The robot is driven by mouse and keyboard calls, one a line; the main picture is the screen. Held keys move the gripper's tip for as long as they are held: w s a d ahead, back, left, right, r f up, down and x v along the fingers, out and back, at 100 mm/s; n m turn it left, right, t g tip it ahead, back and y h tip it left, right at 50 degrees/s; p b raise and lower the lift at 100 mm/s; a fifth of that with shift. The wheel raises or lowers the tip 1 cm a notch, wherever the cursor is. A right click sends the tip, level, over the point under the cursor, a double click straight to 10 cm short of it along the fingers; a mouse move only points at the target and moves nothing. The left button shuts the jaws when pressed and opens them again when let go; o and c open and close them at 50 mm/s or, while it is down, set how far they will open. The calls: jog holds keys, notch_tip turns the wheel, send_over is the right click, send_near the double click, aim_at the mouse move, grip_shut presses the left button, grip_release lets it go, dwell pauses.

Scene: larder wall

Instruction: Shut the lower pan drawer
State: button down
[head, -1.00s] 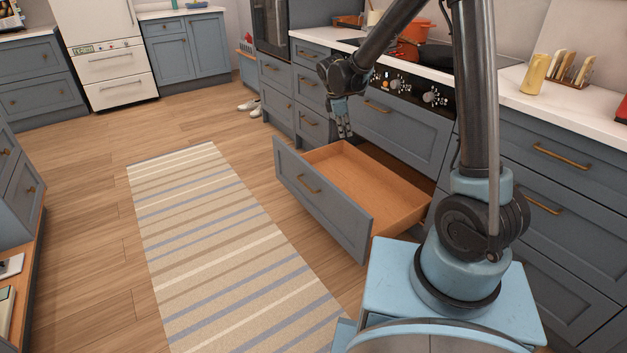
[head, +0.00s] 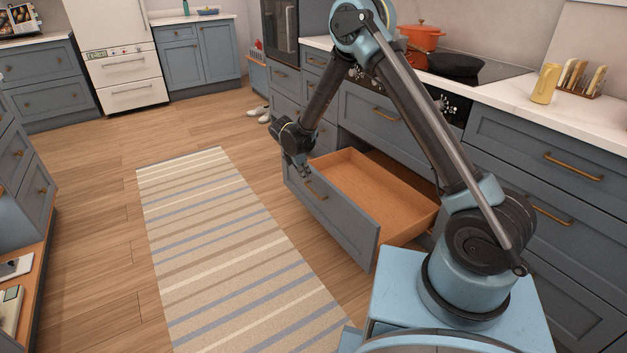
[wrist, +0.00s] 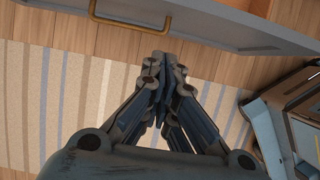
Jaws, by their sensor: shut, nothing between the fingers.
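The lower pan drawer (head: 335,222) stands pulled out below the hob, its grey-blue front facing the rug. Its wooden inside (head: 380,192) looks empty. Its brass handle (head: 316,190) is on the front, and it also shows at the top of the wrist view (wrist: 130,24). My gripper (head: 304,173) is shut and empty, pointing down by the left part of the drawer front. In the wrist view my closed fingertips (wrist: 162,58) appear just below the handle, on the rug side of the front. I cannot tell whether they touch it.
A striped rug (head: 230,240) lies on the wooden floor in front of the drawer, with clear floor around it. An upper drawer (head: 375,115) is shut above. An orange pot (head: 420,37) and a dark pan (head: 455,66) stand on the hob. White shoes (head: 258,112) lie farther back.

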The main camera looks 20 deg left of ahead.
send_near(320, 198)
jog(key=f, duration=0.2)
jog(key=shift+w+d+r, duration=0.15)
jog(key=shift+w+d, duration=0.4)
jog(key=shift+w, duration=0.2)
jog(key=shift+w+d+r, duration=0.1)
jog(key=shift+w+d, duration=0.5)
jog(key=shift+w, duration=0.2)
